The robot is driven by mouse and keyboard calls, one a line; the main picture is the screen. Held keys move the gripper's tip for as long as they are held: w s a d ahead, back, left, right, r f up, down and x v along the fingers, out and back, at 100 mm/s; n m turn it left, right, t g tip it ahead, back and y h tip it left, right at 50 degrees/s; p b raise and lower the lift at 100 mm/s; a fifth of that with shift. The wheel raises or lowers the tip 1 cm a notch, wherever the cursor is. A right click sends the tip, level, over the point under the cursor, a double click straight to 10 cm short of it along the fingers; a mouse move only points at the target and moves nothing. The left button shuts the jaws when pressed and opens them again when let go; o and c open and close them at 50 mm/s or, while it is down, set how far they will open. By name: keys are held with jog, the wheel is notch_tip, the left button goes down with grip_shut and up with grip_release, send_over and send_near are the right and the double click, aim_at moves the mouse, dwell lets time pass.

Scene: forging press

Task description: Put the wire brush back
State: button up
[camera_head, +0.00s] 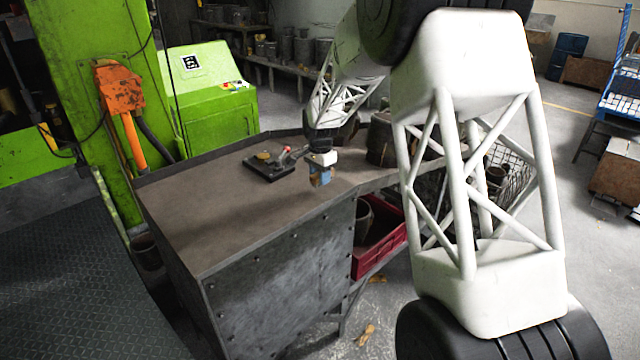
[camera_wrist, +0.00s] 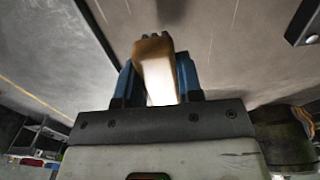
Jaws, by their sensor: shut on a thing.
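My gripper (camera_head: 320,178) is over the workbench (camera_head: 230,215), near its front edge. In the wrist view my gripper (camera_wrist: 158,85) has its two blue fingers closed on a tan wooden piece (camera_wrist: 154,58), which looks like the handle of the wire brush. The piece sticks out past the fingertips. Its bristles cannot be made out clearly, and in the head view the fingers hide most of it. A black tray (camera_head: 257,172) lies on the bench just left of my gripper, with a small yellowish thing and a red-tipped thing on it.
A dark cylindrical container (camera_head: 380,145) stands on the bench right of my gripper. A red crate (camera_head: 372,262) sits below the bench edge, and a wire basket (camera_head: 512,160) is farther right. The bench's left and front area is clear. A green cabinet (camera_head: 215,115) stands behind.

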jog(key=shift+f, duration=1.45)
jog(key=shift+f, duration=0.15)
jog(key=o, duration=0.8)
notch_tip(320, 180, up, 12)
jog(key=shift+r, duration=0.1)
jog(key=shift+s+r, duration=0.1)
jog(key=shift+r, duration=0.05)
